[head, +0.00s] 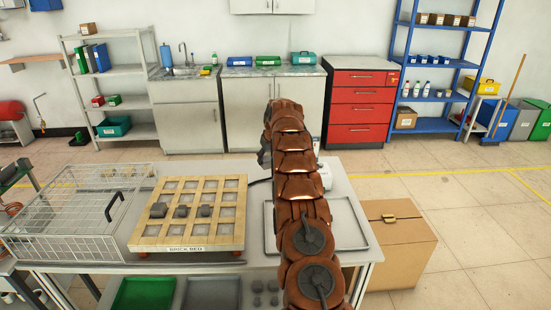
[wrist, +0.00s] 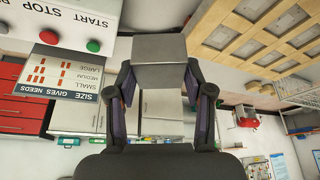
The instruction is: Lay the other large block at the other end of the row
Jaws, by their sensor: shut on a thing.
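My gripper (wrist: 160,75) is shut on a grey large block (wrist: 159,48), which sits between its fingertips in the wrist view. In the head view my arm hides the gripper and the held block. The wooden brick bed (head: 188,248) lies on the table left of my arm, with a grid of square pockets. Three dark grey blocks lie in one row of it: a left one (head: 158,210), a small middle one (head: 181,211) and a right one (head: 204,211). In the wrist view the bed (wrist: 262,47) is at the upper right, apart from the held block.
A wire cage (head: 60,225) with a black handle stands left of the bed. A grey tray (head: 352,245) lies right of my arm, partly hidden. The heater's panel (wrist: 75,15) with green and red buttons and a size chart (wrist: 70,72) is left in the wrist view.

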